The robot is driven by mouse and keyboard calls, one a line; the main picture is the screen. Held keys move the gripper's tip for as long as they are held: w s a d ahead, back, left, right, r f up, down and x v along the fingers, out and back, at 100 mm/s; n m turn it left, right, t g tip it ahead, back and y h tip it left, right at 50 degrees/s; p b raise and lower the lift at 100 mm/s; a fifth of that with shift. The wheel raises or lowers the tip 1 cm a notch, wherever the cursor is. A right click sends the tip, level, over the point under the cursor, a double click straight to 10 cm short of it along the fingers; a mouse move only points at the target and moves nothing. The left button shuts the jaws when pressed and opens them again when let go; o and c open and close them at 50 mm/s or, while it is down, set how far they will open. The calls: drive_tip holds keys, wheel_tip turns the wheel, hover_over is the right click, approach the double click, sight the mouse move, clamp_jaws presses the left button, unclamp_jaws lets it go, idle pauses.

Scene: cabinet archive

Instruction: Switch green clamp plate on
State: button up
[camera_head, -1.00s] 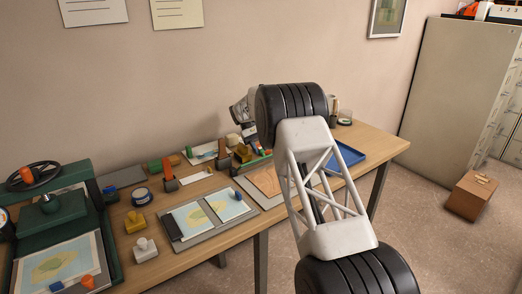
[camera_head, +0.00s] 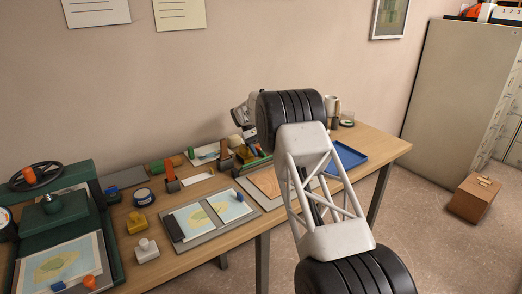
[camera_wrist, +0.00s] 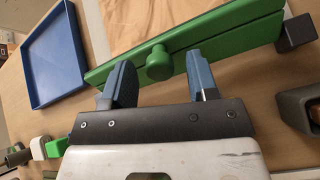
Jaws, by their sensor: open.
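In the wrist view, the green clamp plate (camera_wrist: 225,32) is a long green bar with a round green knob (camera_wrist: 159,66) on its face and a dark block at its right end. My gripper (camera_wrist: 160,78) is open, with one blue finger on each side of the knob. Gaps show between the knob and both fingers, and nothing is held. In the head view my arm covers much of this part of the table, so the plate and fingertips cannot be made out clearly.
A blue tray (camera_wrist: 58,55) lies left of the plate; it also shows in the head view (camera_head: 347,156). A grey-brown holder (camera_wrist: 300,105) stands close on the right. Map boards (camera_head: 215,218) and stamps (camera_head: 146,250) crowd the table's left part.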

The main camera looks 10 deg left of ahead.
sight(268, 158)
drive_tip(key=shift+s+d+r, duration=0.1)
idle(0.3)
drive_tip(key=shift+s+d+t+y, duration=0.25)
drive_tip(key=shift+t+y, duration=0.25)
drive_tip(key=shift+s+d+t+y, duration=0.55)
drive_tip(key=shift+t+y, duration=0.45)
drive_tip(key=shift+s+d+f+t+y, duration=0.3)
drive_tip(key=shift+s+d+t+y, duration=0.05)
drive_tip(key=shift+t+y, duration=0.35)
drive_tip(key=shift+s+d+f+t+y, duration=0.25)
drive_tip(key=shift+s+d+t+y, duration=0.1)
drive_tip(key=shift+t+y, duration=0.35)
drive_tip(key=shift+s+d+f+t+y, duration=0.35)
drive_tip(key=shift+f+t+y, duration=0.1)
drive_tip(key=shift+t+y, duration=0.35)
wheel_tip(268, 158, up, 2)
drive_tip(key=shift+r, duration=0.1)
wheel_tip(268, 158, up, 6)
drive_tip(key=s+d+r+m, duration=0.1)
drive_tip(key=s+d+r, duration=1)
drive_tip(key=s+d, duration=0.3)
drive_tip(key=shift+s+r+m+t, duration=0.15)
drive_tip(key=shift+r+m+t, duration=0.15)
drive_tip(key=shift+t, duration=0.1)
